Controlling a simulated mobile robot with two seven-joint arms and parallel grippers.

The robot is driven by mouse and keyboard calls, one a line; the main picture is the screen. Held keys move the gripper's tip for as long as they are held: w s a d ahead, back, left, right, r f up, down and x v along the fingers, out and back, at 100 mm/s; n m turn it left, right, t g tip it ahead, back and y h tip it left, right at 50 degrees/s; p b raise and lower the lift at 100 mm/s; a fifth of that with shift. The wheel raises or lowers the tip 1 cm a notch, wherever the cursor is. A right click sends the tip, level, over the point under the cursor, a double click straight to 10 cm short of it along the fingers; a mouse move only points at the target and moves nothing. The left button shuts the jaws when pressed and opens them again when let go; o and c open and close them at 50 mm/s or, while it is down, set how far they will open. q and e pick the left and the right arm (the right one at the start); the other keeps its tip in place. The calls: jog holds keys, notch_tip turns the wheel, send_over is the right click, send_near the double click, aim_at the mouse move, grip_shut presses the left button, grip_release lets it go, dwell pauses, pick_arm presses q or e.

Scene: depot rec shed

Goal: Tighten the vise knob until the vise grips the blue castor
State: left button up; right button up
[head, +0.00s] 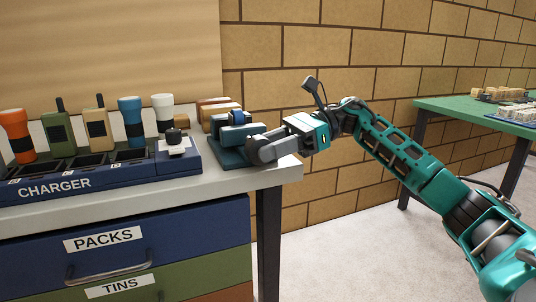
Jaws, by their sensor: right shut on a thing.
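The teal-blue vise (228,154) sits at the right end of the grey-topped bench, near its corner. Its dark grey knob (257,151) faces right, toward my arm. My right gripper (270,148) comes in from the right and is shut on the knob, partly covering it. A small blue piece, which looks like the blue castor (236,116), shows at the top of the vise between its jaws. I cannot tell whether the jaws touch it. My left gripper is out of view.
A navy charger (110,182) fills the bench left of the vise, holding torches and radios. Tan blocks (216,103) stand behind the vise. Drawers (100,238) are below. A green table (470,106) with small items stands at the far right; the floor between is clear.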

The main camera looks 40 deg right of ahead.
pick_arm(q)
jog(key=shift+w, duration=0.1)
pick_arm(e)
jog(key=shift+f+t+y, duration=0.15)
jog(key=shift+t+y, duration=0.15)
jog(key=shift+y, duration=0.8)
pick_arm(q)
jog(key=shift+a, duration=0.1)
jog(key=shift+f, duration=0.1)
pick_arm(e)
jog(key=o, duration=1)
jog(key=shift+c, duration=0.2)
pick_arm(q)
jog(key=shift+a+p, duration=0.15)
jog(key=shift+p, duration=0.35)
pick_arm(e)
jog(key=v, duration=1.3)
jog(key=shift+w+f, duration=0.1)
jog(key=shift+f, duration=0.05)
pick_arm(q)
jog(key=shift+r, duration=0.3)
